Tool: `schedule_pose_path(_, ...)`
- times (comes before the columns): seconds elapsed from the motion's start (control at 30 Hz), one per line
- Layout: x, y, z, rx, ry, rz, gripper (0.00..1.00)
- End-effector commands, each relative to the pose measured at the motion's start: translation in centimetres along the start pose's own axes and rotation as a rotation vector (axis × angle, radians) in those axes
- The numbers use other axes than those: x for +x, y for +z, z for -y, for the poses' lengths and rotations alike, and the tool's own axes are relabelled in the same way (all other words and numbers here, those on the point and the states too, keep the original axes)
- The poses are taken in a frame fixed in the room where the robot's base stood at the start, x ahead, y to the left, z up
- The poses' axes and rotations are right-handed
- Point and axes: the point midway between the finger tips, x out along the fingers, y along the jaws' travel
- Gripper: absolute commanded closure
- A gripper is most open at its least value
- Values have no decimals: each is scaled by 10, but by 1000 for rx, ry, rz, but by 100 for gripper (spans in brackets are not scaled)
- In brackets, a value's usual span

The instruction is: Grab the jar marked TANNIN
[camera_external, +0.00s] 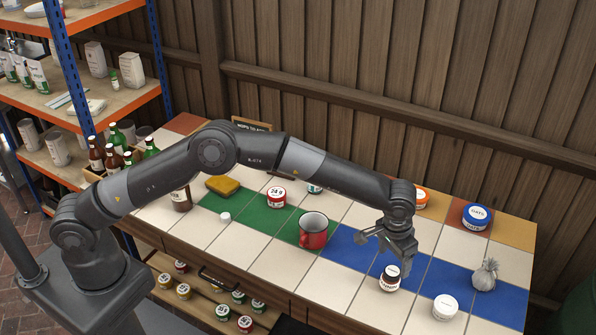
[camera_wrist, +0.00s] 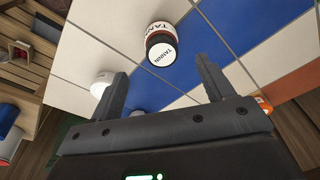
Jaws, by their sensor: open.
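The jar marked TANNIN (camera_wrist: 161,45) is a small dark jar with a white label and a white-topped lid. It stands upright in the wrist view, beyond my fingertips and roughly centred between them. In the external view the jar (camera_external: 390,279) stands on the tiled counter, just below and in front of my gripper (camera_external: 386,253). My gripper is open and empty, its two fingers apart in the wrist view (camera_wrist: 162,72). It does not touch the jar.
On the counter (camera_external: 340,285) a white-lidded jar (camera_external: 445,307) and a grey sack (camera_external: 485,275) stand right of the TANNIN jar. A red mug (camera_external: 313,231) stands to its left. A blue-lidded jar (camera_external: 477,216) and an orange-lidded one (camera_external: 421,199) are behind.

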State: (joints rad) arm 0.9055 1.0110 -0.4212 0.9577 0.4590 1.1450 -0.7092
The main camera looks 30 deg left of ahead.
Motion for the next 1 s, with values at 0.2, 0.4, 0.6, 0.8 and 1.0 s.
schedule_pose_path(0.2,32,0,1,0,0,2,26)
schedule_pose_path(0.4,49,-1,2,-1,1,2,26)
schedule_pose_path(0.6,79,-2,3,0,0,2,26)
schedule_pose_path(0.8,87,-2,3,0,1,-1,26)
schedule_pose_path(1.0,86,-2,3,0,1,0,35)
